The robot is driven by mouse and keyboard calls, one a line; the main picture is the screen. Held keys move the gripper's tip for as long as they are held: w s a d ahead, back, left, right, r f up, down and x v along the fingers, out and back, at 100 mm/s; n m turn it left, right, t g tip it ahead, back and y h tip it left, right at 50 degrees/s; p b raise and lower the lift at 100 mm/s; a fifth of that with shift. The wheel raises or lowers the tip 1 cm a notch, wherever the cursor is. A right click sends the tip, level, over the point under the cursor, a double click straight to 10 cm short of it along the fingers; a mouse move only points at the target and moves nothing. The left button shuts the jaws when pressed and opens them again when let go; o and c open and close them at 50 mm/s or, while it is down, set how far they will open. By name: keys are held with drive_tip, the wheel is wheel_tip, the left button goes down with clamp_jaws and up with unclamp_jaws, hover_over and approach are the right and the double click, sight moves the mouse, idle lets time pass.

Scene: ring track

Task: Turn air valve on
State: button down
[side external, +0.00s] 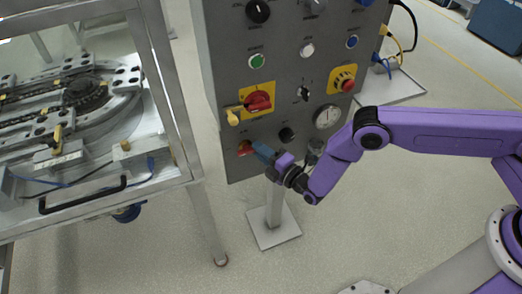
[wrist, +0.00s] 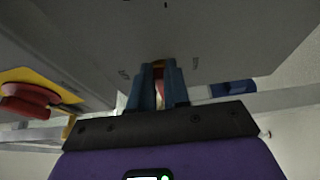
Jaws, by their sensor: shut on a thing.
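The air valve is a small red-orange knob (side external: 245,148) at the lower left of the grey control panel (side external: 228,95). My gripper (side external: 257,149) reaches it from the right with its blue fingers. In the wrist view my gripper (wrist: 158,70) is shut on the knob, and a strip of red (wrist: 159,88) shows between the fingers. The fingers hide most of the knob, so its exact angle is hard to tell. Small markings stand on the panel on both sides of the fingers.
A red rotary switch (side external: 258,101) on a yellow plate sits just above the valve; it also shows in the wrist view (wrist: 28,98). A black knob (side external: 287,134) and a round gauge (side external: 327,117) are to the right. A metal-framed table (side external: 185,150) stands at left.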

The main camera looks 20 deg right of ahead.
drive_tip(key=c, duration=1.1)
unclamp_jaws()
drive_tip(key=v, duration=1.7)
drive_tip(key=shift+s, duration=0.25)
